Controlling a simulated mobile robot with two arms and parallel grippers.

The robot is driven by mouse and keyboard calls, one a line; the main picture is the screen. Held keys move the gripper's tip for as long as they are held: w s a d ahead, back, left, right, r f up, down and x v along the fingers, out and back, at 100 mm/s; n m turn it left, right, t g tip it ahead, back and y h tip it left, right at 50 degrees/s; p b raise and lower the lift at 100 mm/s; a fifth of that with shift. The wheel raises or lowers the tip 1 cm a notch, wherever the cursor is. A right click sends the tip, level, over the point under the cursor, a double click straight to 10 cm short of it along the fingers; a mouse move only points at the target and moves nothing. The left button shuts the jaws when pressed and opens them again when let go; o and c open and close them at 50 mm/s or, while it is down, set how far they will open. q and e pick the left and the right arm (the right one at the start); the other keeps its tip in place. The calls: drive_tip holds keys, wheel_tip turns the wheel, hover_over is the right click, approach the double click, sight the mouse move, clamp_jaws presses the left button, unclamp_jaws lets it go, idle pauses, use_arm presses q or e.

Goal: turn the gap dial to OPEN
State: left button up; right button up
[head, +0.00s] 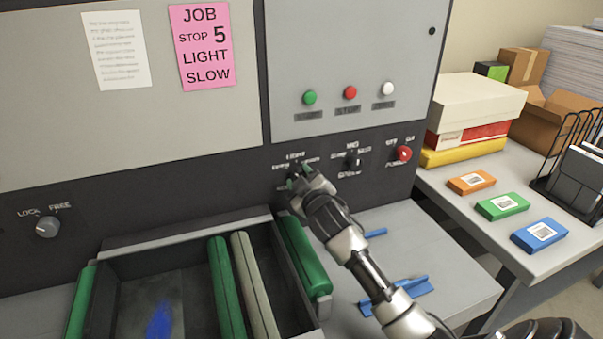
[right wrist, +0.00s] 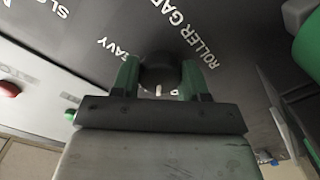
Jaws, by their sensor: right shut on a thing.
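The gap dial (right wrist: 160,70) is a dark round knob on the black panel, with the words ROLLER GAP and part of HEAVY beside it in the right wrist view. My right gripper (right wrist: 157,80) is shut on it, one green finger on each side. A small pale mark shows near the knob's lower edge, but I cannot tell which setting it points to. In the head view my right gripper (head: 302,177) reaches the panel and hides most of the dial and some labels. My left gripper is not in view.
A second black dial (head: 354,163) and a red knob (head: 404,153) sit right of my gripper. Green (head: 310,97), red (head: 350,93) and white (head: 388,89) buttons are above. Green rollers (head: 304,257) lie below left. A LOCK/FREE knob (head: 47,227) is far left.

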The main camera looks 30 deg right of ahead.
drive_tip(key=shift+r+n+p, duration=0.1)
drive_tip(key=shift+n+p, duration=0.65)
drive_tip(key=shift+n, duration=1.15)
drive_tip(key=o, duration=0.9)
drive_tip(key=shift+o, duration=0.2)
drive_tip(key=b+v, duration=0.2)
drive_tip(key=v, duration=0.8)
drive_tip(key=shift+s, duration=0.35)
drive_tip(key=shift+a, duration=0.15)
